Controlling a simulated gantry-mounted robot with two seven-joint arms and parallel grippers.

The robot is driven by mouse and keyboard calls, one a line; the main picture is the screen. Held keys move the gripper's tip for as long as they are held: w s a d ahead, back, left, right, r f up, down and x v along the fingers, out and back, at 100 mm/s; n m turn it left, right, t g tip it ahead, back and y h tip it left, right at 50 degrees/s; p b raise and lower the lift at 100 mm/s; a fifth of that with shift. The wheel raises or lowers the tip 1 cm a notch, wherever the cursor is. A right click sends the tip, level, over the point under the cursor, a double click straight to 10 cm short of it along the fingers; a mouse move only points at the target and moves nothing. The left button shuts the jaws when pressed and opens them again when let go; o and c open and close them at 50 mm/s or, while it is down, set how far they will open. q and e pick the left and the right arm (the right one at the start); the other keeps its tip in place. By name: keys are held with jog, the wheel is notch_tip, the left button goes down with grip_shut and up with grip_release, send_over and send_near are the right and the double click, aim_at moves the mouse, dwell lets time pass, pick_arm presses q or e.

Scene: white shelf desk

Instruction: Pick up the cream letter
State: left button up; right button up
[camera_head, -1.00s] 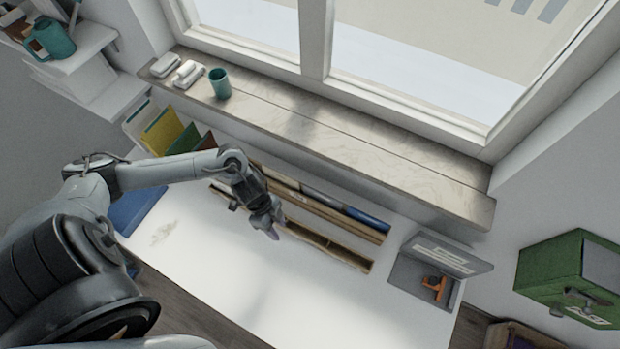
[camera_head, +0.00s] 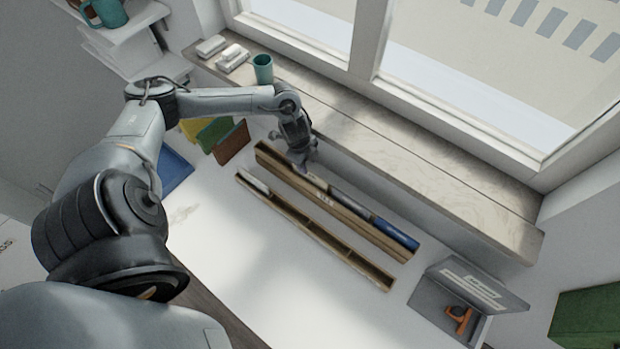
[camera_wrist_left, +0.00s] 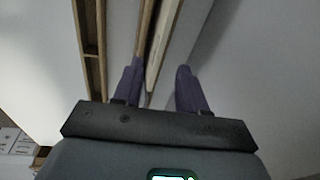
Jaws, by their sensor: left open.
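A slim pale piece, probably the cream letter (camera_head: 320,186), stands in the rear wooden rack (camera_head: 373,240); the gripper partly covers it. In the left wrist view a long pale edge (camera_wrist_left: 163,45) runs between the fingers beside a brown wooden strip. My left gripper (camera_head: 303,167) is open, above the left part of the rear rack. Its two fingers also show in the left wrist view (camera_wrist_left: 160,75), one on each side of the pale edge. I cannot tell whether either touches it. My right gripper is not in view.
A grey piece (camera_head: 352,207) and a blue piece (camera_head: 396,234) stand further right in the rear rack. A front wooden rack (camera_head: 340,255) holds a pale piece at its left end. The window sill (camera_head: 420,165) rises close behind. The desk (camera_head: 270,270) in front is clear.

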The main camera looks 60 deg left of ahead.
aim_at(309, 171)
pick_arm(q)
jog(key=shift+w+f, duration=0.2)
jog(key=shift+f, duration=1.1)
jog(key=shift+w+f, duration=0.15)
jog(key=shift+f, duration=1.15)
jog(key=shift+d, duration=0.1)
grip_shut()
